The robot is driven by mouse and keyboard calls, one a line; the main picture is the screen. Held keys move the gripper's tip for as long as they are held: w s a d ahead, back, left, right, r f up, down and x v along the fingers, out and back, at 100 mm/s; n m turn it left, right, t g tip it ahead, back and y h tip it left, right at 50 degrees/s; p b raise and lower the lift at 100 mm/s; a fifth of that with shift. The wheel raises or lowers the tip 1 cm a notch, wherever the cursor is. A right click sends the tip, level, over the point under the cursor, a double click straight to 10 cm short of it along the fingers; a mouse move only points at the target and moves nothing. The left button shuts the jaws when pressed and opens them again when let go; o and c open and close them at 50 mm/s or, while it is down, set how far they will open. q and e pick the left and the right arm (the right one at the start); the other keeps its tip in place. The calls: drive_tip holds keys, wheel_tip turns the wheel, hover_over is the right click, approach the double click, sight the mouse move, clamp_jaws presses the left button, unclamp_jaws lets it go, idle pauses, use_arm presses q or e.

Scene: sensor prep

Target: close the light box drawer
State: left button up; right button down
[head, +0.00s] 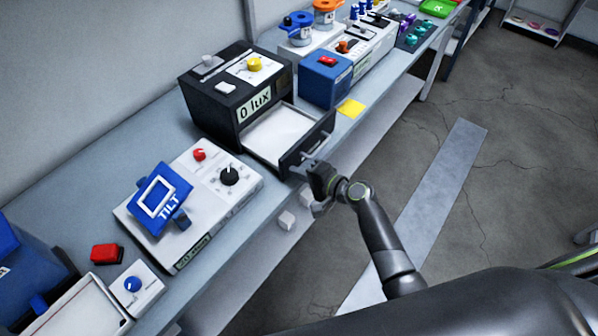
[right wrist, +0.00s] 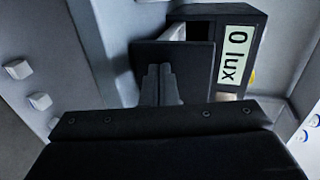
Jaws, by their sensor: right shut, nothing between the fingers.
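The light box (head: 237,92) is a black box labelled "0 lux" on the bench in the head view. Its drawer (head: 311,148) is pulled open toward the bench's front edge, showing a white, empty-looking inside. In the right wrist view the light box (right wrist: 258,25) stands behind the dark drawer front (right wrist: 200,62). My right gripper (head: 311,165) is shut and empty, close at the outer face of the drawer front by its handle. Its fingers (right wrist: 161,88) point at the drawer front in the right wrist view. I cannot tell whether they touch it. My left gripper is not seen.
A white tilt unit (head: 215,190) with a blue frame stands left of the light box. A blue box (head: 326,78) and a yellow note (head: 351,108) lie to its right. The floor in front is open.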

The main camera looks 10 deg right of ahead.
drive_tip(key=b, duration=0.6)
approach(256, 145)
drive_tip(key=w+a, duration=0.1)
drive_tip(key=a, duration=0.1)
drive_tip(key=w+a, duration=0.2)
drive_tip(key=a, duration=0.1)
drive_tip(key=shift+w+a, duration=0.3)
drive_tip(key=shift+w, duration=0.05)
drive_tip(key=shift+w+a, duration=0.2)
drive_tip(key=shift+w, duration=0.05)
drive_tip(key=shift+r, duration=0.3)
